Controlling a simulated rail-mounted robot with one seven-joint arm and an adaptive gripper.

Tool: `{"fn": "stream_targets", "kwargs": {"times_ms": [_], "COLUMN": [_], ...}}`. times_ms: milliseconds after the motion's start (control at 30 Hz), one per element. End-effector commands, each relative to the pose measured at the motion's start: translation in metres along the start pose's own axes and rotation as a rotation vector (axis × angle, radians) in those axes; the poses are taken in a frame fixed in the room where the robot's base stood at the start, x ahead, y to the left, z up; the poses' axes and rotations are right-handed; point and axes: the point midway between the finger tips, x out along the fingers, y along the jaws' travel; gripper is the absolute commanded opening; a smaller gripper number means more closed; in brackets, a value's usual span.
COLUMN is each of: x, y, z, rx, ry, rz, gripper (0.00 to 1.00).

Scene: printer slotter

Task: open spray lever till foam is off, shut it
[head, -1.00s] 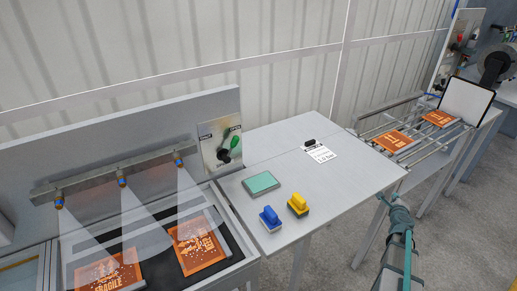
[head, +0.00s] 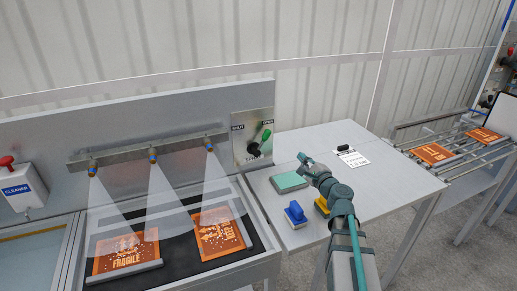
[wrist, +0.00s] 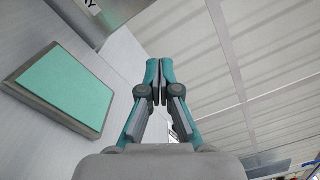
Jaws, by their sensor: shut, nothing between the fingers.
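The spray lever (head: 265,138) has a green handle on a grey plate, tilted up and right towards the "OPEN" label. Three nozzles (head: 153,153) on a bar send pale spray cones down into the sink. Two orange printed plates (head: 126,252) and (head: 217,232) lie in it, with white foam specks on them. My gripper (head: 303,158) is above the table near the teal pad, right of and below the lever, not touching it. In the wrist view its fingers (wrist: 160,82) are closed together and empty.
The teal pad (head: 288,182) lies on the grey table. A blue-handled block (head: 295,214) stands in front, and a yellow one (head: 322,205) is partly behind my arm. A cleaner box (head: 20,187) hangs at left. A rack (head: 455,150) with orange plates is at right.

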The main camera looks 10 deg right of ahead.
Motion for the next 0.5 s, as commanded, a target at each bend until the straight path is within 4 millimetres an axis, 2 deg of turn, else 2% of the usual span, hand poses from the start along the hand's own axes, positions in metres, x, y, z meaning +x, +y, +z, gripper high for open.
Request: {"fn": "stream_targets", "kwargs": {"times_ms": [167, 500], "x": [0.0004, 0.0014], "y": [0.0048, 0.0042], "z": [0.0145, 0.0148], "rx": [-0.013, -0.013], "ry": [-0.032, -0.033], "rz": [0.009, 0.01], "gripper": [0.0, 0.0]}}
